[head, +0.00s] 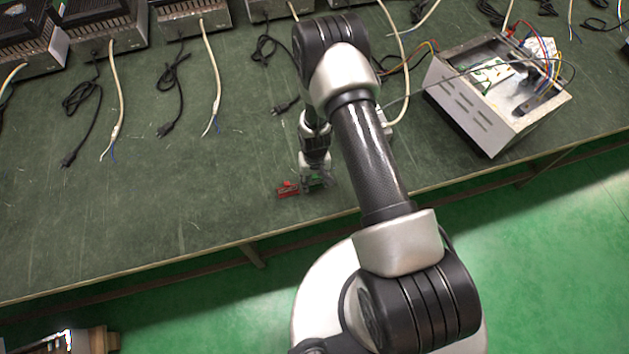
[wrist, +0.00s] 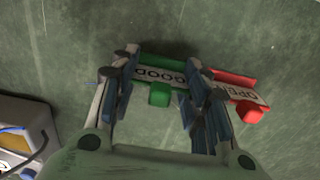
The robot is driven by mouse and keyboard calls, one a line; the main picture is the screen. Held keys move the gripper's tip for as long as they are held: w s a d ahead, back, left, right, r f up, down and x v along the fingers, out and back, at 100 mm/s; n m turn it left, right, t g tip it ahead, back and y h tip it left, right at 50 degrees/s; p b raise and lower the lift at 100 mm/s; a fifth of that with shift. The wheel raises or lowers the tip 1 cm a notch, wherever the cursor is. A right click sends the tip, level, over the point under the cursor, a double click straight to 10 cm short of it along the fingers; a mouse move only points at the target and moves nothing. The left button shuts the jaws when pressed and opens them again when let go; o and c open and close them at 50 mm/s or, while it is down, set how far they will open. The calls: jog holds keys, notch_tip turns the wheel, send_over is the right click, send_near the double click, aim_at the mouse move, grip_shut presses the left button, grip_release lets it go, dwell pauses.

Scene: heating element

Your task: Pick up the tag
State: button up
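A green tag (wrist: 175,75) marked "GOOD" lies on the green table, and it also shows in the head view (head: 316,184). A red tag (wrist: 232,87), with lettering that seems to read "OPEN", lies to its right in the wrist view. The red tag is left of the green one in the head view (head: 288,188). My gripper (wrist: 163,64) is open, its fingers apart on either side of the green tag's raised tab (wrist: 160,95). I see a gap between tab and fingers. In the head view my gripper (head: 314,176) is low over the tags; its fingers partly hide the green one.
The worn table (head: 190,215) has its front edge just below the tags. An open metal box (head: 500,90) with wires stands at the right. Several heater units and loose cables (head: 115,115) lie along the back. The table left of the tags is clear.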

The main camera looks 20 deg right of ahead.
grip_shut()
jog(key=shift+r, duration=0.1)
dwell(0.4)
